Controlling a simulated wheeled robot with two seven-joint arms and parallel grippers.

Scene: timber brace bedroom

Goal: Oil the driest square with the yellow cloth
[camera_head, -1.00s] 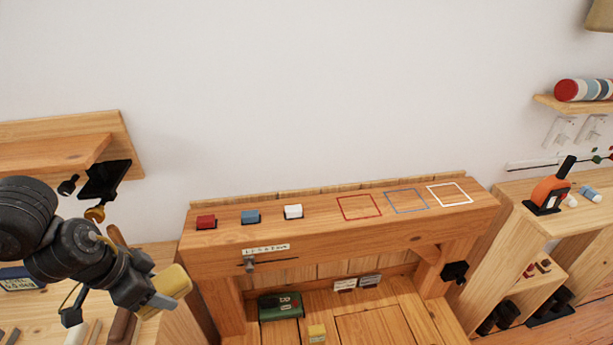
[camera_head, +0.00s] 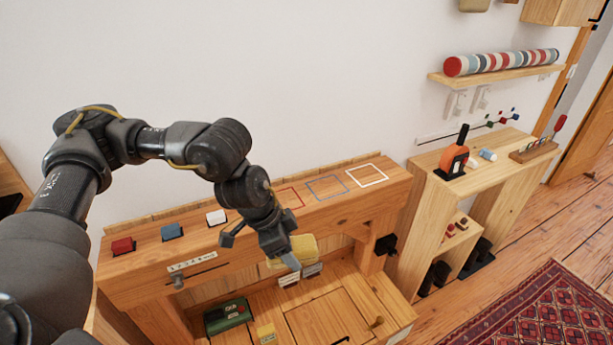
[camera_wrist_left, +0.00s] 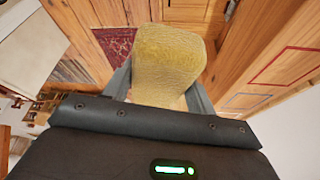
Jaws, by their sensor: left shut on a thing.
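My left gripper (camera_head: 285,258) is shut on the yellow cloth (camera_head: 305,247), a folded pad, and holds it in front of the bench's upper beam, apart from the squares. In the left wrist view the cloth (camera_wrist_left: 167,62) sits between the two fingers. On the beam's top are three outlined squares: red (camera_head: 301,203), partly hidden by my arm, blue (camera_head: 327,188) and white (camera_head: 367,175). I cannot tell from the pictures which square is driest. In the left wrist view part of the red outline (camera_wrist_left: 285,65) shows at the right. My right gripper is not in view.
Red (camera_head: 122,246), blue (camera_head: 171,232) and white (camera_head: 216,217) blocks stand on the beam's left part. A side shelf with an orange tool (camera_head: 453,160) stands at right.

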